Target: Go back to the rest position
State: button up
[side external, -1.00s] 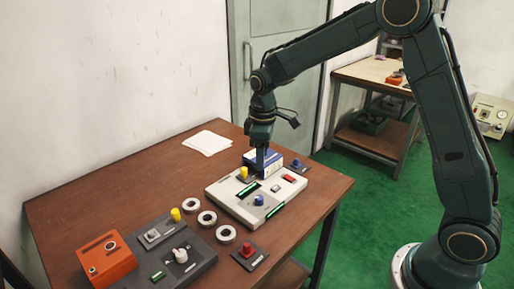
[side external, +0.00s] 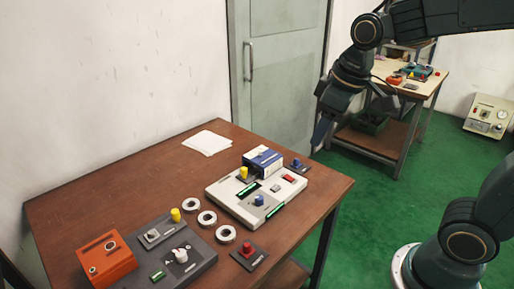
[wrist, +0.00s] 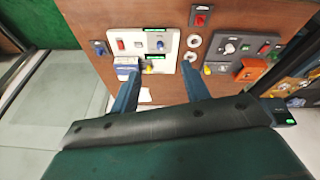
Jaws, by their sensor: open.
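My gripper (side external: 322,128) hangs in the air beyond the far right side of the table, well clear of everything on it. In the wrist view my gripper (wrist: 158,80) has its two fingers spread wide with nothing between them. A blue and white box (side external: 263,160) stands at the back of the white panel, next to a yellow knob.
An orange box (side external: 105,262) sits at the table's front left. A small red-button plate (side external: 248,254) and a blue-button plate (side external: 298,166) lie near the right edge. White paper (side external: 207,141) lies at the back. A second workbench (side external: 385,147) stands behind my arm.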

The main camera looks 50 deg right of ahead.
jog(key=s+m+t, duration=0.2)
jog(key=s, duration=1)
jog(key=shift+m, duration=0.3)
